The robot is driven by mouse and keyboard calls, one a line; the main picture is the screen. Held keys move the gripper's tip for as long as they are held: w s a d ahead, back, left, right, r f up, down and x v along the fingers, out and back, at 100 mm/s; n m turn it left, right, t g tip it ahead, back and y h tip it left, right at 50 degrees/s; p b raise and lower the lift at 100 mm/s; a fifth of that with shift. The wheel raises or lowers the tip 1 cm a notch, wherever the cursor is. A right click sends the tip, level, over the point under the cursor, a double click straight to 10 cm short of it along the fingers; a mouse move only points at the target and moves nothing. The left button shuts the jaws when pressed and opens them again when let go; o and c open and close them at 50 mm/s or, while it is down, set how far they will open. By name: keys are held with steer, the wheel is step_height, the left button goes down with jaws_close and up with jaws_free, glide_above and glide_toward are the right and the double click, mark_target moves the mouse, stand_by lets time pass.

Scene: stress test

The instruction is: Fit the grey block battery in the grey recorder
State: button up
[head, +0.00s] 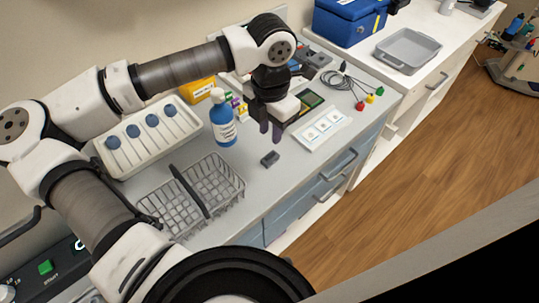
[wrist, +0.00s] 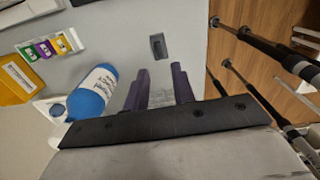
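In the wrist view the small dark grey block (wrist: 157,46) lies beyond my fingertips. My gripper (head: 270,138) is above the worktop behind the block, pointing down. Its two dark fingers (wrist: 160,70) are apart, with no object held between them. A dark grey device (head: 314,57) at the back, partly behind my arm, may be the grey recorder; I cannot tell for certain.
A blue-labelled bottle (head: 223,122) stands left of my gripper. A wire basket (head: 225,170) and a white tray (head: 113,164) are further left. A blue case (head: 345,25) and grey tray (head: 408,48) are further back.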

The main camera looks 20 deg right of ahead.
step_height(320, 180, down, 7)
steer(key=b, duration=0.3)
steer(key=shift+w+r+b, duration=0.1)
steer(key=shift+r+b, duration=0.05)
steer(key=shift+b, duration=0.15)
steer(key=shift+f+b, duration=0.65)
steer(key=shift+b, duration=0.35)
steer(key=shift+r, duration=0.1)
steer(key=shift+c, duration=0.3)
jaws_close()
step_height(320, 180, up, 6)
steer(key=shift+r+p, duration=0.1)
steer(key=shift+p, duration=0.9)
